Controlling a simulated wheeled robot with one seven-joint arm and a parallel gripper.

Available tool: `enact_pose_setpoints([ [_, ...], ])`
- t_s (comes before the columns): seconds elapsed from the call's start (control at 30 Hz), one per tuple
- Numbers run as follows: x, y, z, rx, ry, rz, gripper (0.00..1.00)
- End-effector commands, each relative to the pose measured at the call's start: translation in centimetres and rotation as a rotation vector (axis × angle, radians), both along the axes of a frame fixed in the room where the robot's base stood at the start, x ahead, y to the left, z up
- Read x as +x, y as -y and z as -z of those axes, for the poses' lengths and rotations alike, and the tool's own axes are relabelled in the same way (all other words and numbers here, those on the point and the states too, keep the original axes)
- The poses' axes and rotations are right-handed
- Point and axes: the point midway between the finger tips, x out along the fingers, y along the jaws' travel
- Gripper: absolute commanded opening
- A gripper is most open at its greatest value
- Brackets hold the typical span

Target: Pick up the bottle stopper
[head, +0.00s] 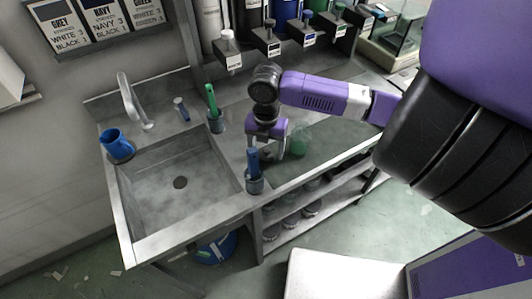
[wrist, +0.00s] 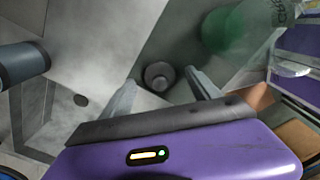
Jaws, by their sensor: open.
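A small grey round piece, which looks like the bottle stopper (wrist: 158,76), stands on the grey counter in the wrist view. It lies ahead of and between the fingertips of my gripper (wrist: 162,84). The fingers are apart with nothing between them that I can see held. In the head view my gripper (head: 266,146) points down over the counter, right of the sink. There the stopper is mostly hidden or too small to make out clearly. A clear green-tinted bottle (head: 299,141) is just right of my gripper; it also shows in the wrist view (wrist: 228,30).
A blue-handled item in a dark holder (head: 255,183) stands at the counter's front edge, close to my gripper. A green-handled one (head: 213,106) stands behind. The sink (head: 160,205) is to the left, with a blue mug (head: 117,145) on its rim. Several bottles line the back.

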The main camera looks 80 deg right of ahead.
Motion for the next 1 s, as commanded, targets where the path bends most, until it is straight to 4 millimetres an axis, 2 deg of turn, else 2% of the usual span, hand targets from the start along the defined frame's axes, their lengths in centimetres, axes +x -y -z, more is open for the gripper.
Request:
enact_pose_setpoints([
  [0.3,0.02,-0.01,0.69,0.0,0.0,0.0,0.71],
  [0.63,0.03,0.0,0.65,0.0,0.0,0.0,0.06],
  [1.0,0.05,0.03,0.28,-0.001,0.001,0.0,0.06],
])
